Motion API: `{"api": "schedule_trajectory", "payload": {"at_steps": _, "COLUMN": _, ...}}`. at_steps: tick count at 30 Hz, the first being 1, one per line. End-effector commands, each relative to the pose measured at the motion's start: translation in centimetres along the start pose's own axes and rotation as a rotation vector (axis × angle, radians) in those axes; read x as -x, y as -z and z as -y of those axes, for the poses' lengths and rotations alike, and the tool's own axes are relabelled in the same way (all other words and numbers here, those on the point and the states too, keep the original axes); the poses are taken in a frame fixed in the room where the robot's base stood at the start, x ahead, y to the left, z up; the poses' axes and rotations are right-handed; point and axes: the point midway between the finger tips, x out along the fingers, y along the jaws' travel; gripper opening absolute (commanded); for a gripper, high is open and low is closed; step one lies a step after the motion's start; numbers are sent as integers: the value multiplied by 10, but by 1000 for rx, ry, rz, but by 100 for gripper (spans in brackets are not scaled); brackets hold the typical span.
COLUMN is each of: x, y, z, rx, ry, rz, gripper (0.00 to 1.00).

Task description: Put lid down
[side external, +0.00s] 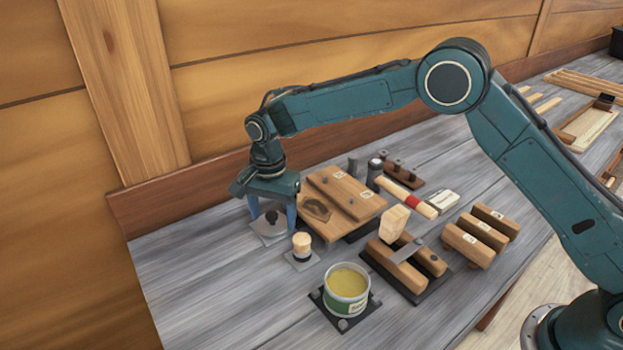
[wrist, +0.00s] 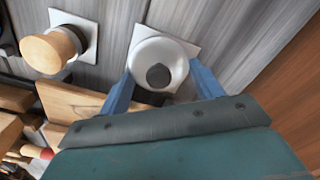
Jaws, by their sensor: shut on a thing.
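The lid is a round, pale metal disc with a dark knob. In the wrist view the lid (wrist: 148,52) lies between the two blue fingers of my gripper (wrist: 161,71), which touch its sides. In the side view my gripper (side external: 271,214) points down at the left end of the bench, shut on the lid (side external: 268,226). The lid is over a light square plate (wrist: 186,45); I cannot tell whether it rests on it or hangs just above. The open tin (side external: 346,308) with yellow contents stands at the front on a dark square base, apart from the gripper.
A cork-coloured brush or stopper (wrist: 45,53) stands on its own plate close beside the lid. A wooden board (side external: 352,190) lies right of my gripper. A mallet on blocks, wooden blocks (side external: 480,227) and a red-banded tool lie further right. Bare bench lies left and front.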

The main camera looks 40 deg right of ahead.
Motion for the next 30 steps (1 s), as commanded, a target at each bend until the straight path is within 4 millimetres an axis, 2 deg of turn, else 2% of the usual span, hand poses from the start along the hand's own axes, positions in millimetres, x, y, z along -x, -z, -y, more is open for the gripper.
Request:
{"api": "schedule_trajectory", "payload": {"at_steps": 6, "x": -3, "y": 0, "z": 0, "rx": 0, "ry": -1, "rz": 0, "gripper": 43}}
{"api": "schedule_trajectory", "payload": {"at_steps": 7, "x": -3, "y": 0, "z": 0, "rx": 0, "ry": -1, "rz": 0, "gripper": 67}}
{"api": "schedule_trajectory", "payload": {"at_steps": 8, "x": -3, "y": 0, "z": 0, "rx": 0, "ry": -1, "rz": 0, "gripper": 73}}
{"api": "schedule_trajectory", "payload": {"at_steps": 9, "x": -3, "y": 0, "z": 0, "rx": 0, "ry": -1, "rz": 0, "gripper": 74}}
{"api": "schedule_trajectory", "payload": {"at_steps": 22, "x": 2, "y": 0, "z": 0, "rx": 0, "ry": 1, "rz": 0, "gripper": 74}}
{"api": "schedule_trajectory", "payload": {"at_steps": 26, "x": 12, "y": 0, "z": 0, "rx": 0, "ry": 1, "rz": 0, "gripper": 74}}
{"api": "schedule_trajectory", "payload": {"at_steps": 30, "x": 29, "y": 0, "z": 1, "rx": 0, "ry": 3, "rz": -1, "gripper": 74}}
